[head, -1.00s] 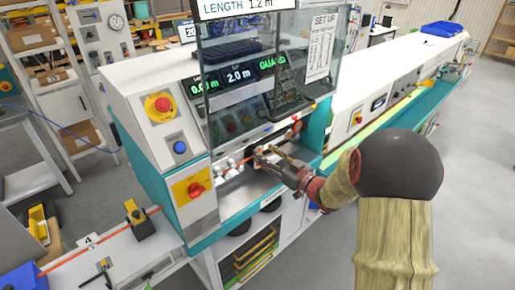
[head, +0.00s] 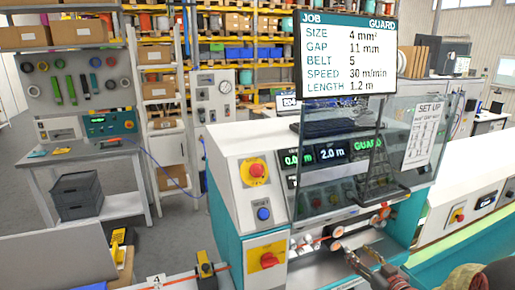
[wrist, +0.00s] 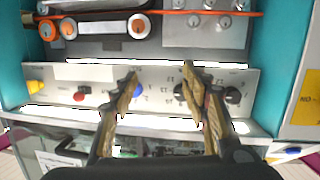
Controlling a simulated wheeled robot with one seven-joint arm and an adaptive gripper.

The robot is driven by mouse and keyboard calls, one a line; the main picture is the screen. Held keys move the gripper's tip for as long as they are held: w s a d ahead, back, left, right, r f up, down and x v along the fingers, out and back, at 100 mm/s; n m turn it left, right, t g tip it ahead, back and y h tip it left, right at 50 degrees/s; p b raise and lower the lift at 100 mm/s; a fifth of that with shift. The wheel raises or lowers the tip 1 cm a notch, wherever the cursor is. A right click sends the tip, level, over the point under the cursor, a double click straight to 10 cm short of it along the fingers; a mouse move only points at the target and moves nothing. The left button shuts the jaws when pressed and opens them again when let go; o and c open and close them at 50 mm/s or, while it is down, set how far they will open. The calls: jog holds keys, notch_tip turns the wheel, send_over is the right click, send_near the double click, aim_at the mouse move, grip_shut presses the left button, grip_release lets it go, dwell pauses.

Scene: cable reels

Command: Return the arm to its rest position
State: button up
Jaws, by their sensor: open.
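My gripper (wrist: 158,90) is open and empty in the wrist view, its two fingers apart in front of a pale panel (wrist: 158,75) with knobs and buttons. In the head view my gripper (head: 356,262) is at the lower right, in front of the machine's working bay. My arm reaches in from the lower right corner. An orange cable (wrist: 190,13) runs past several rollers and studs in the wrist view. Nothing is held between the fingers.
A clear guard (head: 345,165) hangs over the machine's front panel, close above my gripper. The control cabinet (head: 258,190) with red and blue buttons stands left of the bay. A long white machine section (head: 470,190) extends right. Open floor lies at the left.

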jog(key=s+d+f+m+g+h, duration=0.4)
jog(key=s+d+f+g+h, duration=0.2)
jog(key=s+d+f+g, duration=0.4)
jog(key=s+a+r+g+b, duration=0.1)
jog(key=s+a+r, duration=0.2)
jog(key=s+a, duration=0.35)
jog(key=s+a+r+m+g+y, duration=0.1)
jog(key=s+a+r, duration=0.3)
jog(key=s+a, duration=0.25)
jog(key=s+a+r+g+b, duration=0.1)
jog(key=s+a+r, duration=0.2)
jog(key=s+a, duration=0.3)
jog(key=s+a+r+n+t+y, duration=0.2)
jog(key=s+a+r+t, duration=0.1)
jog(key=a+r, duration=0.5)
jog(key=shift+s+a+b, duration=0.45)
jog(key=shift+s+a, duration=0.1)
jog(key=shift+a, duration=0.05)
